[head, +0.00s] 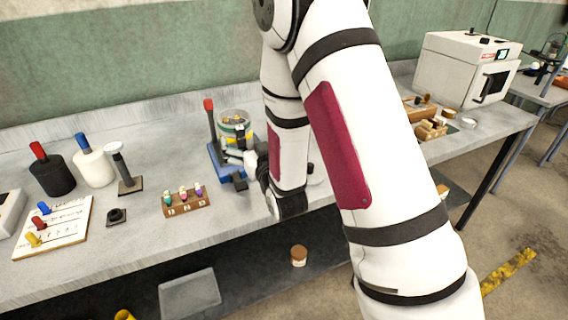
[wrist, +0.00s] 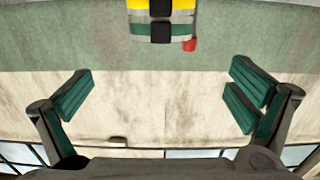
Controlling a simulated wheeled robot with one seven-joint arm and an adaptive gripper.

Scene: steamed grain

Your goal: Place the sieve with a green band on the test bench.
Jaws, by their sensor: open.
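A stack of sieves (head: 236,121) stands on a blue-based device with a red-topped post on the bench. My gripper (head: 237,169) is close to the near side of the stack in the head view. In the wrist view my gripper (wrist: 160,95) is open, with nothing between its fingers. The arm hides part of the bench.
On the grey bench (head: 140,240), a rack of small colored pieces (head: 186,202) stands left of my gripper. Further left are black and white bottles, a stand and a board of colored pegs. A white oven (head: 455,68) and wooden trays stand at right.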

